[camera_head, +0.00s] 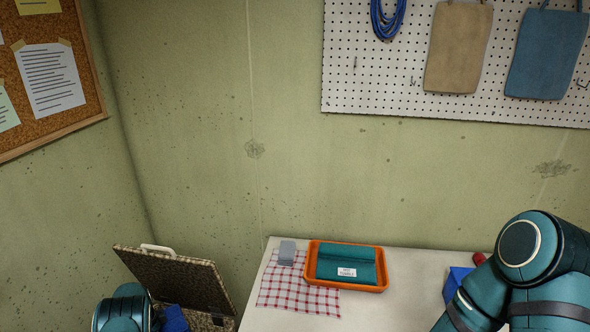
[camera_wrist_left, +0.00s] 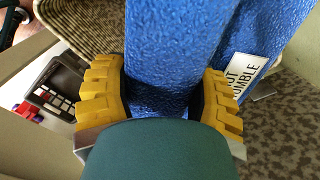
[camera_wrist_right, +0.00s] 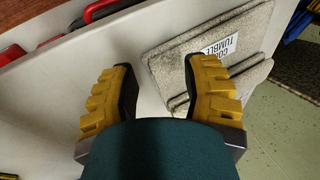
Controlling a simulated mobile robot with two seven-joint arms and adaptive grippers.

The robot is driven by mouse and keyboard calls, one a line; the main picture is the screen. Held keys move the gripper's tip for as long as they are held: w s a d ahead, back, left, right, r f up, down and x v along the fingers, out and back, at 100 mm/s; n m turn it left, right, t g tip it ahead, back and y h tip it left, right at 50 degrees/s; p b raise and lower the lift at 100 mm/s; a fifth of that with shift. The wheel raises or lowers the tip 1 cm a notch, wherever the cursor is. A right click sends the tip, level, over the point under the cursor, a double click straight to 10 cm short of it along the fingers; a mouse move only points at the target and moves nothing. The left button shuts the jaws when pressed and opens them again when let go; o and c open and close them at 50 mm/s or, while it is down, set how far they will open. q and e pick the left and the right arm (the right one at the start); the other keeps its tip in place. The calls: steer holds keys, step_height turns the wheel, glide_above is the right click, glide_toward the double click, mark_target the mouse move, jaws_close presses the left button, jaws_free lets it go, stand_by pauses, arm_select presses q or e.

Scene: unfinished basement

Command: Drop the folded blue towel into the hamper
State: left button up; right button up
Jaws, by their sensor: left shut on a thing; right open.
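The folded blue towel (camera_wrist_left: 170,45) has a rough pile and a white label; it fills the space between the yellow fingers of my left gripper (camera_wrist_left: 165,90). A blue corner of it (camera_head: 175,320) shows beside my left arm in the head view. The woven hamper (camera_head: 180,278) stands at the lower left with its speckled lid raised. Its woven surface (camera_wrist_left: 85,22) also shows behind the towel in the left wrist view. Whether the towel is over the opening is unclear. My right gripper (camera_wrist_right: 160,92) is open and empty, beside a folded beige towel (camera_wrist_right: 205,55).
The white table (camera_head: 400,310) holds an orange tray (camera_head: 378,288) with a folded teal towel (camera_head: 345,262), a red checked cloth (camera_head: 290,298) and a small grey object (camera_head: 287,252). A blue item (camera_head: 457,280) lies at the right, partly behind my right arm.

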arm_select(q)
step_height(320, 180, down, 5)
steer(key=b, duration=0.2)
steer(key=shift+b, duration=0.4)
arm_select(e)
step_height(320, 180, down, 4)
steer(key=shift+w+a+r, duration=0.1)
steer(key=shift+r, duration=0.05)
arm_select(q)
steer(key=shift+r, duration=0.1)
steer(key=o, duration=1.4)
step_height(320, 180, up, 12)
